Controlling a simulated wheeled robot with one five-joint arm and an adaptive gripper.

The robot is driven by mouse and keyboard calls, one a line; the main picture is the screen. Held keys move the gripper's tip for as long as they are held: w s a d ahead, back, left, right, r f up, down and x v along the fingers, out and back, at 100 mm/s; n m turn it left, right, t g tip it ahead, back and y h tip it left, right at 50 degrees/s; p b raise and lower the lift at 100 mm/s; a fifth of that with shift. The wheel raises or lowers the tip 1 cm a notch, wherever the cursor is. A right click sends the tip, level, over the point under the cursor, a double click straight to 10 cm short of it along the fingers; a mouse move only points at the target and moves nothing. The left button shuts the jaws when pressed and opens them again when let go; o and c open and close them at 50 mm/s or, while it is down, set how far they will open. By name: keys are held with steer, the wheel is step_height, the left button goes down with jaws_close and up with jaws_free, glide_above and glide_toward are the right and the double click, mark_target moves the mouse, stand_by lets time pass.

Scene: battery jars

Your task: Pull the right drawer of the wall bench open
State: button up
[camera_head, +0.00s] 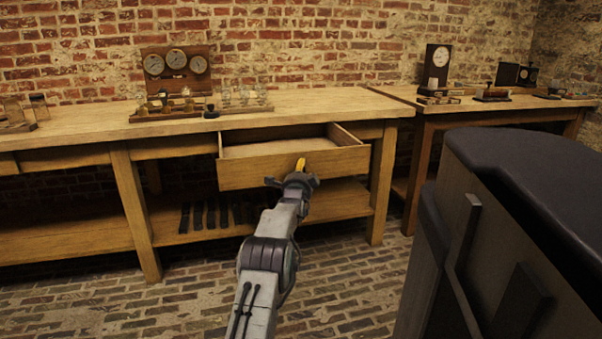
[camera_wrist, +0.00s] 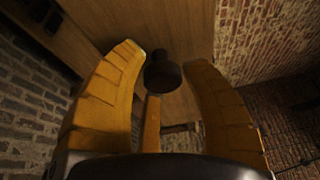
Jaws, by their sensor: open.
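The right drawer (camera_head: 245,174) of the wooden wall bench (camera_head: 330,108) stands pulled out, and its bare inside shows in the head view. My gripper (camera_head: 300,165) is at the right half of the drawer front. In the wrist view its yellow fingers (camera_wrist: 165,65) are spread apart, with a dark round knob (camera_wrist: 162,74) between their tips. Gaps show between the knob and the side fingers; I cannot tell whether the third finger touches it. In the head view my gripper hides the knob.
A gauge panel (camera_head: 177,64) and a rack of glass jars (camera_head: 200,110) stand on the bench top. A lower shelf (camera_head: 335,203) holds dark strips. A second bench (camera_head: 480,103) with instruments stands at right. The brick floor (camera_head: 340,270) in front is clear.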

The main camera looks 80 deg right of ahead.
steer(key=shift+w+a+r, duration=0.15)
steer(key=shift+r, duration=0.05)
steer(key=shift+a, duration=0.2)
steer(key=a, duration=1.1)
steer(key=shift+a, duration=0.15)
stand_by(0.4)
steer(key=shift+f, duration=0.1)
stand_by(0.6)
